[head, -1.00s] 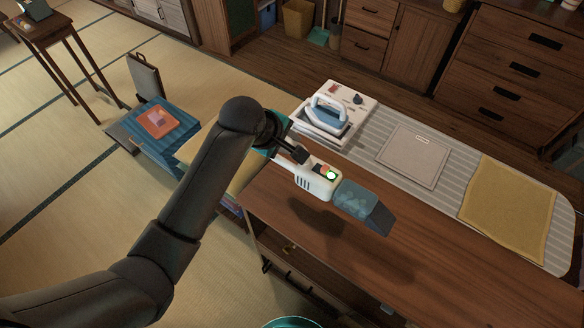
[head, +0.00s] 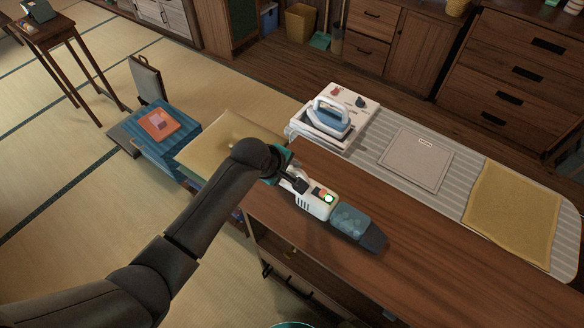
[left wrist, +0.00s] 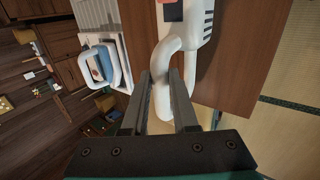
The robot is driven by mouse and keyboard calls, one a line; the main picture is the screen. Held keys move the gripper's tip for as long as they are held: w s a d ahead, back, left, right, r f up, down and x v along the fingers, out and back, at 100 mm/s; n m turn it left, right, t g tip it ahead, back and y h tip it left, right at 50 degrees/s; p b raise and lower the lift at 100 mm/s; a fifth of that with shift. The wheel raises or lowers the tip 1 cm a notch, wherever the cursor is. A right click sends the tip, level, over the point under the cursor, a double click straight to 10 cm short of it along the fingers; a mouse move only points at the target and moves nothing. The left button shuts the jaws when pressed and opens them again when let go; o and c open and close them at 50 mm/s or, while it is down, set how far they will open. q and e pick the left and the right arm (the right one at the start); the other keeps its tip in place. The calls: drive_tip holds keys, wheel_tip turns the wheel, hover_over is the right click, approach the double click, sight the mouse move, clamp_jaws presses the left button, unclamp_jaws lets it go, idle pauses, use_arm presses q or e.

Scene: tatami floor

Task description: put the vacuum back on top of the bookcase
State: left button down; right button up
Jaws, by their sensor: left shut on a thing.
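In the left wrist view, the white handle loop of the vacuum (left wrist: 166,62) passes between the fingers of my left gripper (left wrist: 172,100). My right gripper is not in view.
Behind the bookcase is a striped ironing board (head: 375,140) with an iron (head: 331,115) on its stand, a grey cloth (head: 415,158) and a yellow cloth (head: 512,213). A yellow cushion (head: 225,140) lies to the left. The bookcase top right of the vacuum is clear.

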use_arm(q)
drive_tip(key=c, duration=0.7)
unclamp_jaws()
drive_tip(key=shift+f, duration=0.1)
drive_tip(key=shift+s+r, duration=0.15)
drive_tip(key=shift+r, duration=0.2)
drive_tip(key=p+v, duration=0.2)
drive_tip(key=v, duration=0.9)
drive_tip(key=shift+a+r, duration=0.15)
drive_tip(key=shift+r, duration=0.05)
